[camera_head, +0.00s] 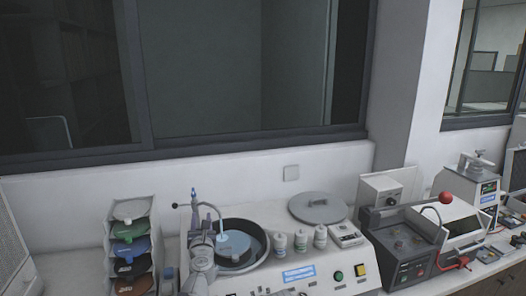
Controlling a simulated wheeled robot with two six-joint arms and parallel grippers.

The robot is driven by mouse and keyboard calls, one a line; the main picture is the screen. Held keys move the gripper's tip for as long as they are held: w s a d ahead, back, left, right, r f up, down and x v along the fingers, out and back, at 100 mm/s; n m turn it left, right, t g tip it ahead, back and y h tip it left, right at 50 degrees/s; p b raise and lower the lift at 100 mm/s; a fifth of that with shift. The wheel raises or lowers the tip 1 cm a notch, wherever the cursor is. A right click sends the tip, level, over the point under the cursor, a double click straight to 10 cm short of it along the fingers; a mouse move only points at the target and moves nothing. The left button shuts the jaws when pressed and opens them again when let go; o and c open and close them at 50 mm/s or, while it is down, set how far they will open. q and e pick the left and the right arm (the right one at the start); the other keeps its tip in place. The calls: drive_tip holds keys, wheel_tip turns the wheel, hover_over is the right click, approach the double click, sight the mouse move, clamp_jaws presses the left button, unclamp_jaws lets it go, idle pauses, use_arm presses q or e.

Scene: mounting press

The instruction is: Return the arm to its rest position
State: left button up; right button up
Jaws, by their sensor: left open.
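My left arm (200,270) comes up from the bottom edge, left of centre, in front of a grinding and polishing machine (330,276). Its gripper (207,222) points up and away beside the left rim of the machine's round bowl (262,240). The jaws are open, small in view, and I see nothing held in them. A thin spout with a blue top (193,191) stands just behind, so the fingertips are hard to separate from it. I cannot tell whether the gripper touches the bowl. My right gripper is not in view.
A rack of coloured discs (131,246) stands left of the arm. Small white bottles (301,241) and a round grey lid (318,207) sit right of the bowl. A dark control box (404,250) and a red ball knob (445,197) are further right. The wall and windows close the back.

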use_arm(q)
drive_tip(key=s+d+f+m+g+h, duration=0.25)
drive_tip(key=d+m+h, duration=0.3)
drive_tip(key=m, duration=0.45)
drive_tip(key=s+d+f+m+g+h, duration=0.15)
drive_tip(key=d+f+m+h, duration=0.35)
drive_tip(key=m, duration=0.5)
drive_tip(key=s+a+f+m+g+y, duration=0.1)
drive_tip(key=s+f+m+g+y, duration=0.2)
drive_tip(key=s+f+m+g, duration=0.8)
drive_tip(key=s+a+f+m+g+y, duration=0.1)
drive_tip(key=s+a+f+m+y, duration=0.15)
drive_tip(key=s, duration=0.35)
drive_tip(key=s+a+f+m+g+y, duration=0.1)
drive_tip(key=s+a+f+m, duration=0.1)
drive_tip(key=s+a+m, duration=0.25)
drive_tip(key=s+d+f+m+b, duration=0.1)
drive_tip(key=s+d+b, duration=0.1)
drive_tip(key=d, duration=0.3)
drive_tip(key=s+d+f+m+g+y+b, duration=0.1)
drive_tip(key=s+d+f, duration=0.1)
drive_tip(key=s+d, duration=0.2)
drive_tip(key=shift+s+d+m+b, duration=0.15)
drive_tip(key=shift+d+m+b, duration=0.2)
drive_tip(key=shift+d, duration=0.8)
